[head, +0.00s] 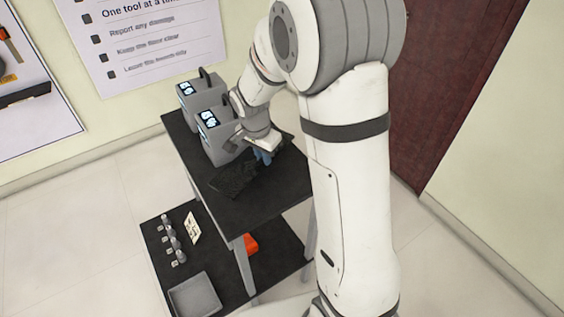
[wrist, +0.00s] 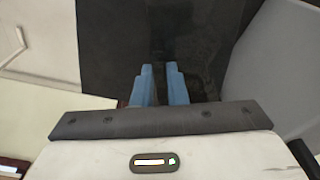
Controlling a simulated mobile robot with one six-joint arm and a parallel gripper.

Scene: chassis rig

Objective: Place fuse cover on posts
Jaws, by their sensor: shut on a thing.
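My gripper (head: 263,156), with blue fingers, is over the black tabletop, at the right end of a dark textured panel (head: 235,179). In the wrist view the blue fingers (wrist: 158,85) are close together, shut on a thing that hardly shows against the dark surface. I take it to be the fuse cover, but its outline cannot be told. The posts cannot be made out on the dark panel in either view. Whether the held thing touches anything below is hidden.
Two grey boxes with lit displays (head: 208,120) stand behind the panel, close to my wrist. The black table (head: 250,215) has bare room in front. On the lower shelf are a grey tray (head: 195,297), several small metal pieces, a pale card (head: 192,228) and an orange thing (head: 251,243).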

